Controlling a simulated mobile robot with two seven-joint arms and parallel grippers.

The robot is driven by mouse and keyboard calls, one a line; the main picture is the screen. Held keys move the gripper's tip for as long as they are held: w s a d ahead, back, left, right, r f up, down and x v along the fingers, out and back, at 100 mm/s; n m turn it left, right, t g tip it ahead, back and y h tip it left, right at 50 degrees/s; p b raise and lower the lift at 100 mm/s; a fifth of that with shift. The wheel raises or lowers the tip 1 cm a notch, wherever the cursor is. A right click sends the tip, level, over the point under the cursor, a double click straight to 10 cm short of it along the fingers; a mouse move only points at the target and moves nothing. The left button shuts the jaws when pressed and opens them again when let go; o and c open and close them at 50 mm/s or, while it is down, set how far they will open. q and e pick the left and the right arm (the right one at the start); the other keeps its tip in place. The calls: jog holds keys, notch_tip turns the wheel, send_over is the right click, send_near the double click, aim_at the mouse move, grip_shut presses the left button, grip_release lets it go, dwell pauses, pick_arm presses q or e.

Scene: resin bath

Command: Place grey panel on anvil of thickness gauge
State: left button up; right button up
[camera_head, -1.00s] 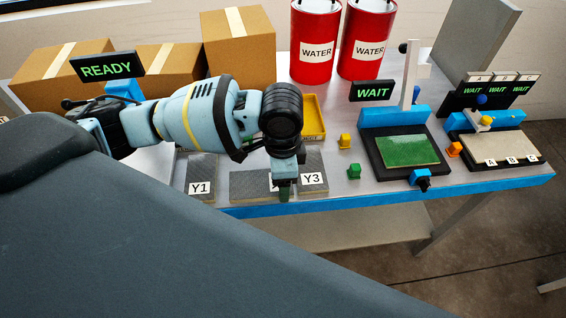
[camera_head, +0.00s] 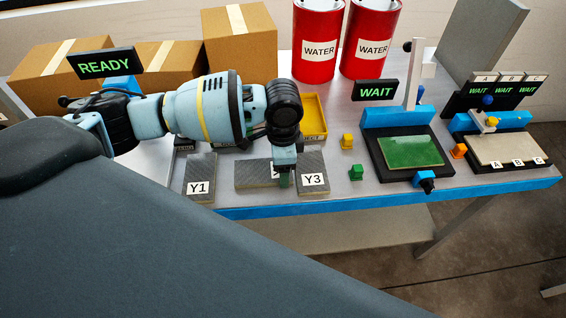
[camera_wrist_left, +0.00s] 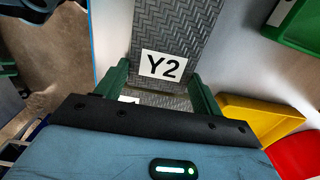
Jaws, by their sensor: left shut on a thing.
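A grey woven panel marked Y2 (camera_wrist_left: 165,40) lies between the two green fingers of my left gripper (camera_wrist_left: 160,95) in the left wrist view. In the head view this panel (camera_head: 252,175) is crosswise between the panels Y1 (camera_head: 201,170) and Y3 (camera_head: 315,166), its label mostly hidden by my left gripper (camera_head: 283,179). The gripper is shut on it. A blue device (camera_head: 122,86) under a READY sign (camera_head: 106,63) stands at the left, mostly hidden by my left arm. I cannot tell whether it is the thickness gauge; no anvil is visible there. My right gripper is out of view.
A yellow tray (camera_head: 314,112) sits behind the panels. Small green (camera_head: 356,172) and yellow (camera_head: 346,142) blocks stand to the right. A WAIT station holds a green panel (camera_head: 411,151); another station bears a pale plate (camera_head: 508,147). Boxes (camera_head: 240,45) and red water drums (camera_head: 316,40) stand behind.

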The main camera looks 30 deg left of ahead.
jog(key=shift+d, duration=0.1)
pick_arm(q)
jog(key=o, duration=1.1)
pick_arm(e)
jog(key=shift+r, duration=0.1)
pick_arm(q)
notch_tip(320, 180, up, 12)
jog(key=p, duration=0.1)
jog(key=shift+o, duration=0.5)
jog(key=shift+r, duration=0.1)
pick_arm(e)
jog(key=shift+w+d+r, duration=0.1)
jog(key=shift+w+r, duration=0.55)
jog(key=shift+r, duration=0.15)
